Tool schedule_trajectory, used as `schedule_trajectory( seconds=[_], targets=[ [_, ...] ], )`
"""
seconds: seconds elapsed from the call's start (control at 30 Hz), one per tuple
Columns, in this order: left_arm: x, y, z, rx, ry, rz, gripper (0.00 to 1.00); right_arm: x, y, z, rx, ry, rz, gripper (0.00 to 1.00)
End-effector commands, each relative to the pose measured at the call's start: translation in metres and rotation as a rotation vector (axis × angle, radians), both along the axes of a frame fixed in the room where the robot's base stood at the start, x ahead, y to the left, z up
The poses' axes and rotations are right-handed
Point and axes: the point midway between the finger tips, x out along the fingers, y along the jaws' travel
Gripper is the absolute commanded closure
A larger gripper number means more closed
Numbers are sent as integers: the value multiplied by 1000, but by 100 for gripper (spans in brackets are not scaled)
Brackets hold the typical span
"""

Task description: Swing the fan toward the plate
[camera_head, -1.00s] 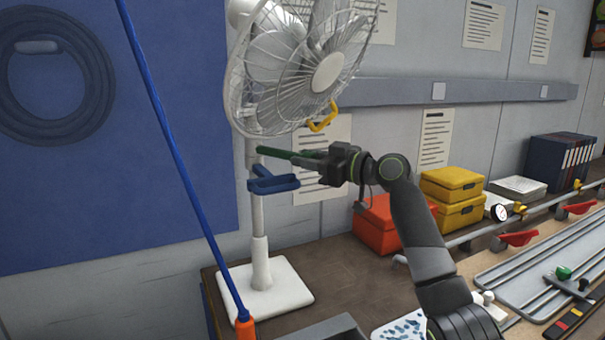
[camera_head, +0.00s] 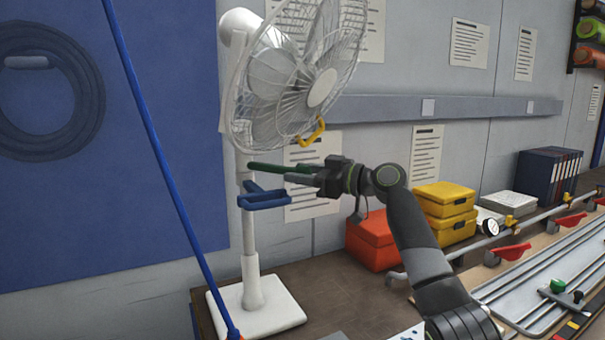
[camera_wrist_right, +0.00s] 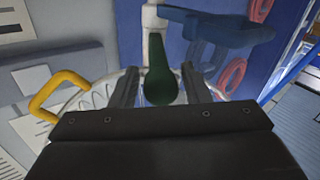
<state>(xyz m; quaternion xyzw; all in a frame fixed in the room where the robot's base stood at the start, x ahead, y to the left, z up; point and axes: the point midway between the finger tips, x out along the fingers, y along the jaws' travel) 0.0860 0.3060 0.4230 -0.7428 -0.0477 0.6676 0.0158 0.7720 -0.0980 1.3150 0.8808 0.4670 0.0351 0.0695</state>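A white fan (camera_head: 300,85) stands on a post with a square white base (camera_head: 258,310), its head facing right. A yellow loop handle (camera_head: 310,134) hangs under its cage. A green bar handle (camera_head: 275,167) and a blue forked piece (camera_head: 264,198) stick out from the post below. My right gripper (camera_head: 305,174) is at the green handle. In the right wrist view the green handle (camera_wrist_right: 160,80) lies between the fingers (camera_wrist_right: 160,88), with narrow gaps beside it; they look open around it. I cannot identify the plate. My left gripper is not in view.
A blue cord (camera_head: 160,150) runs down in front of the blue wall panel (camera_head: 170,110). A railed tray (camera_head: 525,285) lies at lower right. The brown table shows bare near the fan base.

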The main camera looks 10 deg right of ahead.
Motion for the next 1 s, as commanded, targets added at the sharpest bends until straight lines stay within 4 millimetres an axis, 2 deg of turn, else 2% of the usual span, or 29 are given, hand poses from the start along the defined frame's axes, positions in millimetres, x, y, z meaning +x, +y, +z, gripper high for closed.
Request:
schedule_trajectory(
  seconds=[0.3,0.47,0.57,1.0],
  targets=[
    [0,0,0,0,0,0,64,0,0,1,2,-1,-1,50],
    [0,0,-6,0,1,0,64,-5,-10,-1,2,-3,-3,50],
    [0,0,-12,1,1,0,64,-15,-24,-2,-1,-4,-5,50],
    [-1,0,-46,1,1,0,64,-74,-110,-3,-2,-2,-5,50]
  ],
)
